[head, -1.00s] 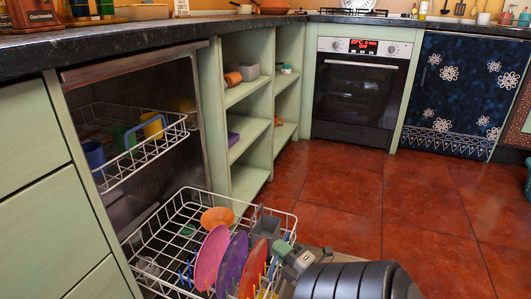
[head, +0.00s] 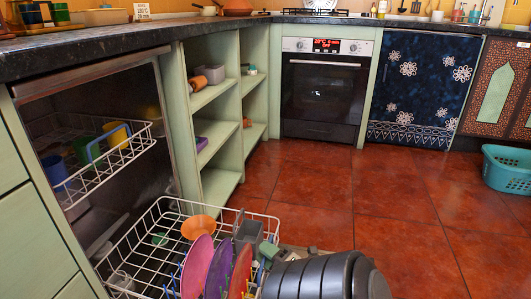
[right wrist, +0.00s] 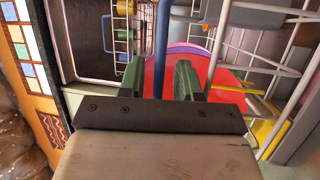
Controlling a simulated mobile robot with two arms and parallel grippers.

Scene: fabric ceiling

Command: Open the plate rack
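The plate rack (head: 160,205) is the white wire lower rack of the dishwasher. It stands out in front of the machine and holds pink, purple and red plates (head: 197,265) and an orange bowl (head: 198,227). My right gripper (head: 268,252) is at the rack's front right side, beside a grey basket (head: 249,232). In the right wrist view, its two green fingers (right wrist: 160,80) are apart. A blue-grey bar (right wrist: 161,40) shows in the gap between them; I cannot tell whether they touch it. My left gripper is not in view.
The upper rack (head: 95,175) with cups sits inside the dishwasher (head: 178,130). Open green shelves (head: 220,145) stand to its right, then an oven (head: 322,90). The red tiled floor (head: 400,200) is clear up to a teal basket (head: 507,168) at right.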

